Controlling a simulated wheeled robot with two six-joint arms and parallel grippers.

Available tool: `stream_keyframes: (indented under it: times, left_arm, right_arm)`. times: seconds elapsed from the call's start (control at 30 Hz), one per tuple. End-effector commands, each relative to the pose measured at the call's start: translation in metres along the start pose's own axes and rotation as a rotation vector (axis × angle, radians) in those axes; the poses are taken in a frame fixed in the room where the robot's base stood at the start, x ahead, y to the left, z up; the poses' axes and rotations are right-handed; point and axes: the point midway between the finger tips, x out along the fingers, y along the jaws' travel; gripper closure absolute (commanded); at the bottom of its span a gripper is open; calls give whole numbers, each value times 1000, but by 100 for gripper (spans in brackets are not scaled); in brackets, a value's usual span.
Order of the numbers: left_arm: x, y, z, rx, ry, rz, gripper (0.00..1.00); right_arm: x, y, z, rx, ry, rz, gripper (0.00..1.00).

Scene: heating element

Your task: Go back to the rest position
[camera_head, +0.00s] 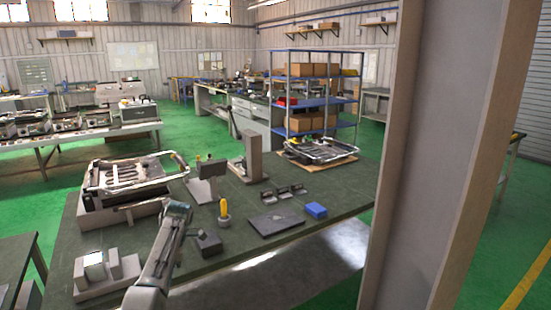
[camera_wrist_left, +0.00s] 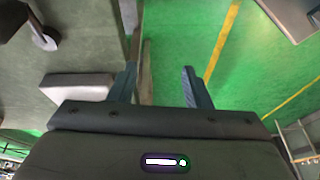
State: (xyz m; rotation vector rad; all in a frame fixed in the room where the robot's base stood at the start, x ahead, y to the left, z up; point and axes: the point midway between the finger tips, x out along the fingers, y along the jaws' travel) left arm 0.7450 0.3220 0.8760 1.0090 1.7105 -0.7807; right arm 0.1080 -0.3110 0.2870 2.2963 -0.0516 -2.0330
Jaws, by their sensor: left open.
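A heating element in a metal frame (camera_head: 125,172) rests on a raised block at the left of the dark green worktable (camera_head: 235,258). A second framed heating element (camera_head: 322,150) lies on a flat board at the table's back right. My left arm reaches in from the bottom of the head view, but I cannot make out its fingertips there. In the left wrist view my left gripper (camera_wrist_left: 160,82) is open, with nothing between its two fingers. Green floor and a table edge show beyond them. My right gripper is in neither view.
A grey upright stand (camera_head: 250,157), a yellow-handled tool (camera_head: 224,209), a black plate (camera_head: 276,222) and a blue box (camera_head: 316,210) stand on the table. A grey fixture (camera_head: 103,272) sits at front left. A tall pillar (camera_head: 440,150) rises close on the right.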

Motion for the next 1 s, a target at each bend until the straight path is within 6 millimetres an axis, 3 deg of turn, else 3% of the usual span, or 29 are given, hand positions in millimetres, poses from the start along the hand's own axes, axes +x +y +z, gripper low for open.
stream_keyframes:
  times: [0.27,0.4,0.6,0.8,1.0]
  left_arm:
    - [87,-41,4,301,-39,66,56]
    - [134,-80,0,520,-54,126,56]
    - [186,-147,-14,837,-56,221,56]
    - [215,-224,-37,1156,-33,324,56]
    - [219,-307,-65,1476,12,435,56]
  right_arm:
    - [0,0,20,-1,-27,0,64]
    - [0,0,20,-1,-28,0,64]
    - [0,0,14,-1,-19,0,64]
    - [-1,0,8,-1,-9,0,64]
    - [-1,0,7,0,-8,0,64]
